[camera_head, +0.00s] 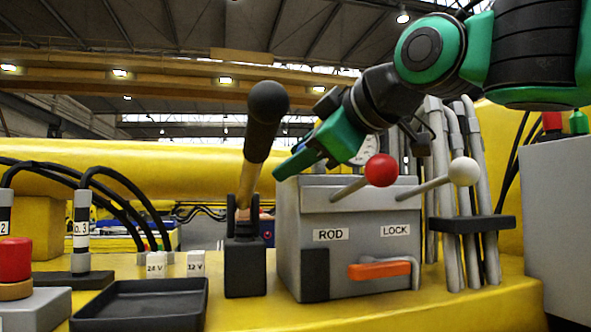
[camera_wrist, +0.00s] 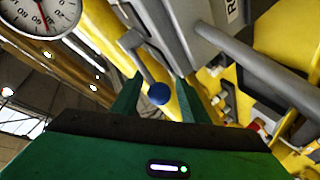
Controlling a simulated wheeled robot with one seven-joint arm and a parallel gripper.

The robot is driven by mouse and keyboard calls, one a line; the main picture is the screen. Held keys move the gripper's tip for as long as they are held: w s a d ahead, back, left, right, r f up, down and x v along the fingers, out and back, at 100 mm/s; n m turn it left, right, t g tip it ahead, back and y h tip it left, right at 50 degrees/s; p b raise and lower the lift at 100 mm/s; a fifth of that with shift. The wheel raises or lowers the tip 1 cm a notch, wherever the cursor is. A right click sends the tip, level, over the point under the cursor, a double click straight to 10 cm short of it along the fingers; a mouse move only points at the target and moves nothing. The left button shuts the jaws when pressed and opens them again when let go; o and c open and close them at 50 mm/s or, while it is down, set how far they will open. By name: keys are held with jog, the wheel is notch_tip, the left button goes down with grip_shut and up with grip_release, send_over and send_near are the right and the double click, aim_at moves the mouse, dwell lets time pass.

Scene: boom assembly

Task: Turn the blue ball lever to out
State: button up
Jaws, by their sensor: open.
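The blue ball (camera_wrist: 158,94) shows in the wrist view at the end of a short grey rod (camera_wrist: 142,65). It appears between the two green fingers of my gripper (camera_wrist: 159,98), which are apart. I cannot tell how deep between them it lies, and no firm contact shows. In the head view my gripper (camera_head: 292,165) points down and left at the upper left edge of the grey valve box (camera_head: 345,235). The blue ball does not show in the head view. No "out" mark is readable.
A tall black-knobbed lever (camera_head: 268,104) stands left of the box, close to my gripper. Red-ball (camera_head: 381,170) and white-ball (camera_head: 464,171) levers stick out in front. An orange handle (camera_head: 380,270) is below. A gauge (camera_wrist: 40,12) and a black tray (camera_head: 140,306) also show.

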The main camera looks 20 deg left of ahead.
jog(key=v, duration=0.8)
jog(key=shift+d, duration=0.2)
